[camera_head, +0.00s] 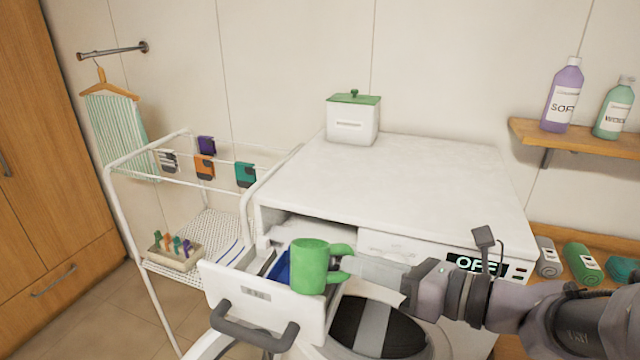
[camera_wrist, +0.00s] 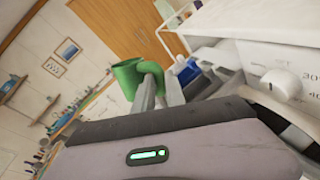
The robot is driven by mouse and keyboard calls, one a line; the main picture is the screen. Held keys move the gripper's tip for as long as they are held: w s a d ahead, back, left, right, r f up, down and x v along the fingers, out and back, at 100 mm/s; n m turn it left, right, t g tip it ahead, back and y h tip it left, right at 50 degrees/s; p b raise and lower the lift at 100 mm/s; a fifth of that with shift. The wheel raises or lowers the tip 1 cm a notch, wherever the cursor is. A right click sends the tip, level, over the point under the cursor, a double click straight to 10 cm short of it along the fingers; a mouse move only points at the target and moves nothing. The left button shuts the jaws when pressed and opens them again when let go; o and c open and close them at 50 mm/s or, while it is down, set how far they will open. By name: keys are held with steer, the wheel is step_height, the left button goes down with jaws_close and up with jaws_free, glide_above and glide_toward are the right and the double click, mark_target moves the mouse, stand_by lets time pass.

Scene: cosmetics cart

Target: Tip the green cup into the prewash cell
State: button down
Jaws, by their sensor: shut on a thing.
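The green cup (camera_head: 309,267) is held upright, or nearly so, above the open detergent drawer in the head view. My gripper (camera_head: 343,268) comes from the right and is shut on the cup's handle. The wrist view shows the cup (camera_wrist: 127,75) at the fingertips of my gripper (camera_wrist: 158,88). The open drawer (camera_head: 262,300) has a white front with a grey handle. A blue cell (camera_head: 282,268) shows behind the cup. The cup hides part of the drawer, and I cannot tell which cell is the prewash one. The cup's contents are not visible.
The washing machine (camera_head: 400,185) has a white top bearing a white box with a green lid (camera_head: 353,118). A drying rack (camera_head: 190,180) stands close on the left. A shelf (camera_head: 570,138) with bottles is at the right. Its display reads OFF.

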steer(key=w+m+g+p, duration=0.1)
steer(key=p, duration=0.1)
steer(key=w+m+p, duration=0.1)
steer(key=m+p, duration=0.1)
steer(key=p, duration=0.1)
steer(key=shift+d+f+g+h, duration=0.2)
steer(key=shift+g+h, duration=0.1)
steer(key=shift+g, duration=0.1)
steer(key=shift+p, duration=0.4)
steer(key=shift+s+a+r+m+g+p, duration=0.2)
steer(key=shift+m+g+p, duration=0.25)
steer(key=shift+p, duration=0.75)
steer(key=shift+d+f+m+g+p, duration=0.1)
steer(key=shift+f+m+g+p, duration=0.35)
steer(key=shift+f+m+p, duration=0.3)
steer(key=shift+f+m+g+p, duration=0.4)
steer(key=shift+m+p, duration=0.05)
steer(key=shift+m, duration=0.05)
steer(key=shift+w+d+r+m+g+p, duration=0.1)
steer(key=shift+w+r+m+g+p, duration=0.35)
steer(key=shift+p, duration=2)
steer(key=shift+w+f+m+g+p, duration=0.15)
steer(key=shift+f+m+g+p, duration=0.55)
steer(key=shift+p, duration=1.2)
